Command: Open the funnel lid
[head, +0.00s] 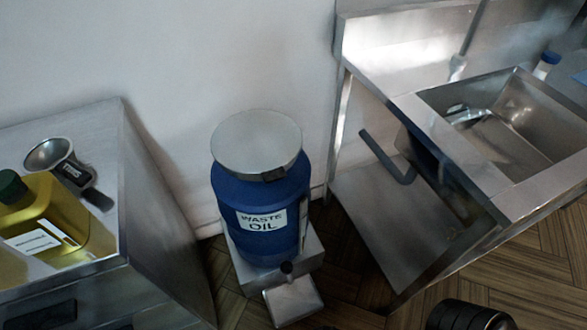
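A blue drum (258,205) labelled "WASTE OIL" stands in the middle of the head view. A round grey lid (257,142) lies flat over its top and looks shut. A small dark tab (273,175) sits at the lid's front edge. The lid covers whatever funnel opening is beneath it. Neither of my grippers shows in the view.
A steel sink unit (455,150) stands right of the drum. A metal box (292,298) is in front. The wall is close behind.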

